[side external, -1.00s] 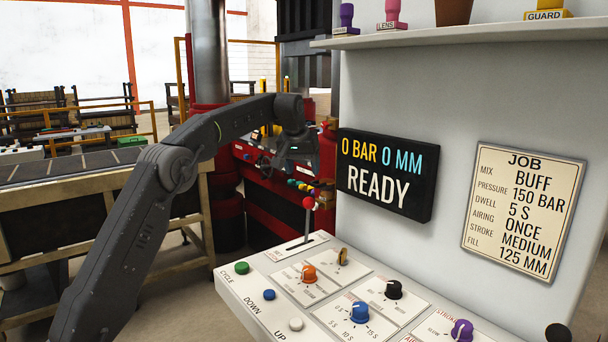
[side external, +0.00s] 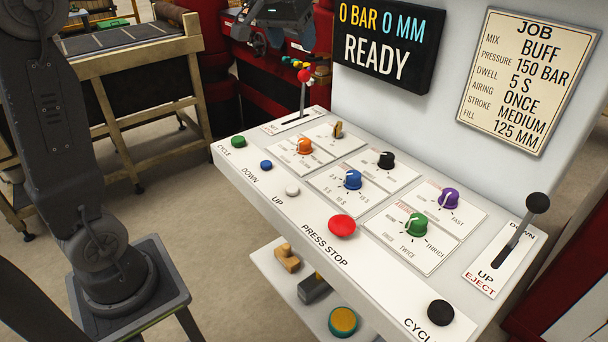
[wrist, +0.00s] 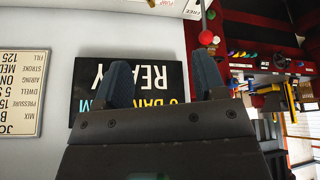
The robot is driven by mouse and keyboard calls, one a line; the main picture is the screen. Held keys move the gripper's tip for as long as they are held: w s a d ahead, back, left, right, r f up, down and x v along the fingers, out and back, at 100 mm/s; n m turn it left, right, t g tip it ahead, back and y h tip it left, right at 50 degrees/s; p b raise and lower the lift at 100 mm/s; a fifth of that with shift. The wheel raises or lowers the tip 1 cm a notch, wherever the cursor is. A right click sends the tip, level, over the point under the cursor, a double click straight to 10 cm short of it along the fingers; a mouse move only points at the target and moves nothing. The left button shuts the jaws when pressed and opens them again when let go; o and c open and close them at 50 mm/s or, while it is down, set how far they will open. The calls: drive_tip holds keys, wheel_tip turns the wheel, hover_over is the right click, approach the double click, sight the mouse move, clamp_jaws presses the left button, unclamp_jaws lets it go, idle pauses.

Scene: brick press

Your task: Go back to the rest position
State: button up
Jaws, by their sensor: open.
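My gripper (side external: 275,38) is at the top of the side external view, left of the display, clear of the control panel. In the wrist view its two blue-grey fingers (wrist: 165,82) stand wide apart with nothing between them. The display (side external: 385,48) reads 0 BAR 0 MM READY; it appears upside down behind the fingers in the wrist view (wrist: 155,76). The white control panel (side external: 262,200) lies below and to the right of the gripper, and no contact shows.
A red-knobbed lever (side external: 304,76) rises from the panel's far left end; a black eject lever (side external: 537,203) stands at its right. The job card (side external: 527,80) hangs on the wall. A wooden-legged bench (side external: 198,85) stands behind my arm. A low shelf (side external: 272,268) holds stamps.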

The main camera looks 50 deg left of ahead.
drive_tip(key=s+d+f+m, duration=0.1)
drive_tip(key=s+d+f, duration=0.2)
drive_tip(key=s, duration=0.5)
drive_tip(key=s+d+f+m+h, duration=0.1)
drive_tip(key=s+d+f, duration=0.3)
drive_tip(key=s, duration=0.4)
drive_tip(key=s+d+f+m, duration=0.2)
drive_tip(key=s+d+f, duration=0.2)
drive_tip(key=s, duration=0.4)
drive_tip(key=shift+d+f+t, duration=0.2)
drive_tip(key=shift+f+t, duration=0.2)
drive_tip(key=shift+f, duration=0.2)
drive_tip(key=shift+w+r, duration=0.1)
drive_tip(key=shift+w, duration=0.05)
drive_tip(key=shift+c, duration=0.2)
